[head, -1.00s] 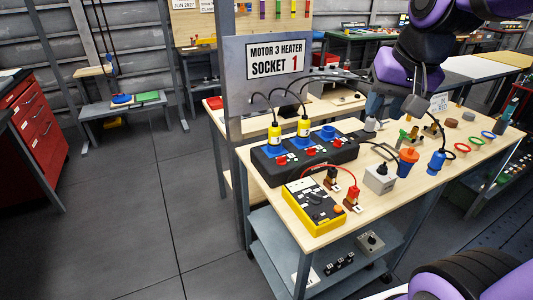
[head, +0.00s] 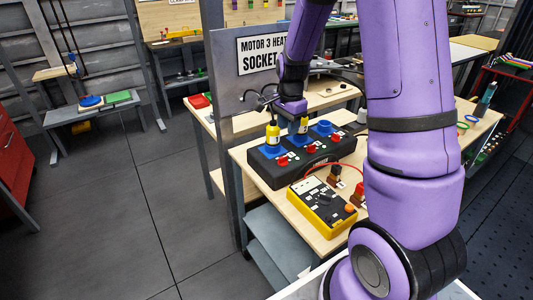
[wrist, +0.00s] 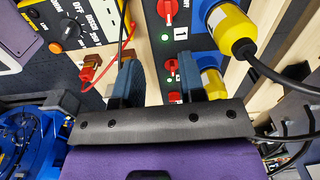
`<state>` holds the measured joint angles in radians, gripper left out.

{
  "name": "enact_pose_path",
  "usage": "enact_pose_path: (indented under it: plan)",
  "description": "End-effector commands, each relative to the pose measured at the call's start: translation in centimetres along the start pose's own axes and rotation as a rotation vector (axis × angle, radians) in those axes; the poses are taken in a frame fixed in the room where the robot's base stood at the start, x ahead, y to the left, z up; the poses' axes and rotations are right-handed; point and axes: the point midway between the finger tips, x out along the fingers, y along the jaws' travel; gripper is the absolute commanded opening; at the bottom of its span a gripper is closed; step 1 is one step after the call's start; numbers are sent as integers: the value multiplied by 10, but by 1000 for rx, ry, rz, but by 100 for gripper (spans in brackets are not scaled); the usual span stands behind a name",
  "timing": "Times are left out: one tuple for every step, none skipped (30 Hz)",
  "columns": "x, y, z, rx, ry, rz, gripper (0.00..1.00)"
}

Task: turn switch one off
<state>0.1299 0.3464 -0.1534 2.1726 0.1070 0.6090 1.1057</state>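A black socket box (head: 302,165) on the bench has blue sockets and red rotary switches along its front. Yellow plugs sit in two sockets, the left plug (head: 273,133) and the middle plug (head: 302,127). In the wrist view a red switch (wrist: 167,10) has a mark like "1" beside it and a green lamp near it. Another red switch (wrist: 171,66) lies between and beyond my fingers. A third red part (wrist: 173,98) is partly hidden. My gripper (wrist: 158,75) is open and empty over the box; in the head view it (head: 292,110) is above the plugs.
A yellow-edged meter (head: 322,207) with a red lead lies in front of the box. A sign panel (head: 235,75) reading "MOTOR 3 HEA… SOCKET" stands behind, partly hidden by my arm. Black cables (wrist: 275,75) run from the plugs. Floor at left is clear.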

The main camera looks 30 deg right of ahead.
Motion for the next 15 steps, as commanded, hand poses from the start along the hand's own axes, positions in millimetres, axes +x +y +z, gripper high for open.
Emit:
enact_pose_path:
  plan:
    - [9, -2, -4, 25, 0, 10, 37]
    - [12, -2, -5, 39, 0, 14, 37]
    - [16, -3, -7, 52, 1, 18, 37]
    - [18, -3, -8, 60, 1, 20, 37]
    - [20, -4, -8, 65, 2, 21, 37]
    - [23, -4, -9, 70, 2, 23, 37]
    - [25, -4, -9, 73, 2, 24, 37]
    - [27, -4, -9, 74, 2, 24, 37]
    - [30, -4, -9, 74, 1, 25, 37]
    - [33, -4, -9, 73, 1, 25, 37]
    - [37, -4, -9, 73, 2, 25, 37]
    - [43, -3, -9, 73, 1, 26, 37]
    - [48, -3, -9, 72, 1, 27, 37]
    - [53, -3, -9, 72, 1, 26, 37]
    - [60, -3, -9, 72, 1, 27, 37]
